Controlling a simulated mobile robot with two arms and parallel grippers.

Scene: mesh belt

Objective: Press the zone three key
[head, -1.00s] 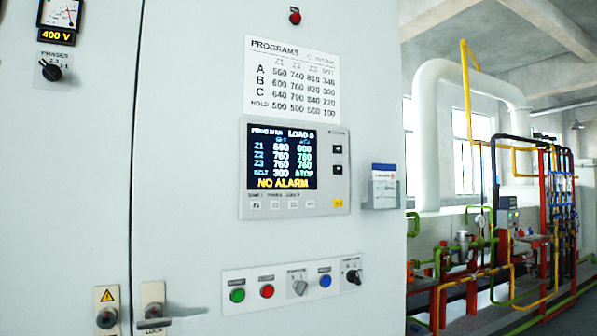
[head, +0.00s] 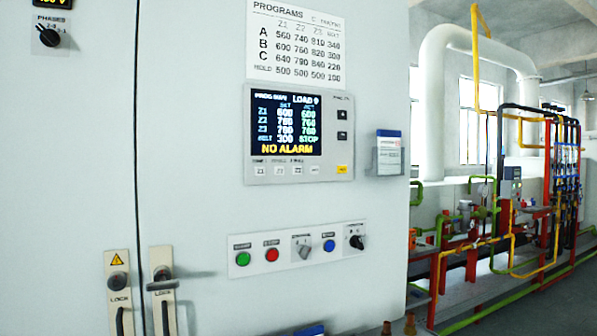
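The zone three key (head: 297,169) is a small pale key, third from the left in the row under the screen of the control panel (head: 248,140). The Z1 key (head: 261,170) and Z2 key (head: 279,170) are to its left. A fourth pale key (head: 314,169) and a yellow key (head: 343,169) are to its right. The screen (head: 286,125) lists Z1, Z2, Z3 and belt values, with STOP and NO ALARM in yellow and green text. Neither gripper is in view.
Below the panel is a strip with a green button (head: 242,259), red button (head: 271,255), blue button (head: 329,245) and two rotary switches. A card holder (head: 389,155) sticks out right of the panel. Lock handles (head: 161,290) are at lower left. Pipework (head: 545,180) stands beyond the cabinet.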

